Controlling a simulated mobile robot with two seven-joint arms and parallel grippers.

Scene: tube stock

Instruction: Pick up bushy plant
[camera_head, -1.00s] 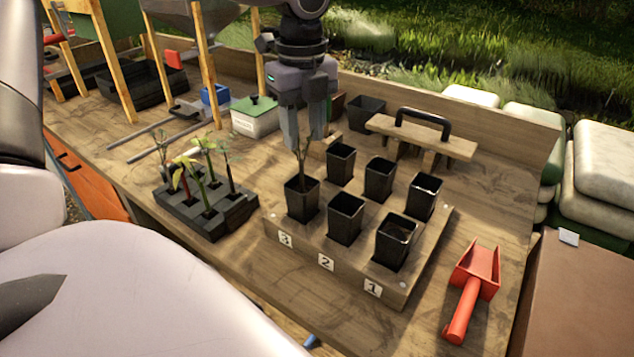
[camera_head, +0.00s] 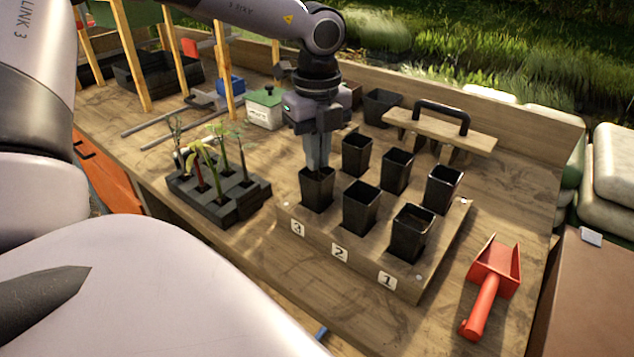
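My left gripper (camera_head: 318,166) points straight down over the black pot by label 3 (camera_head: 317,190), its fingertips at the pot's mouth. Its fingers look drawn close together. The thin leafy plant seen in this pot earlier is now hidden by the fingers; the stem between them cannot be seen directly. Several other seedlings (camera_head: 222,155) stand upright in a dark tray (camera_head: 225,206) to the left, apart from the gripper. Which plant is the bushy one is hard to tell. My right gripper is not in view.
Several black pots (camera_head: 361,207) stand in a wooden block (camera_head: 428,285) right of the gripper. A red scoop (camera_head: 493,277) lies at right.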

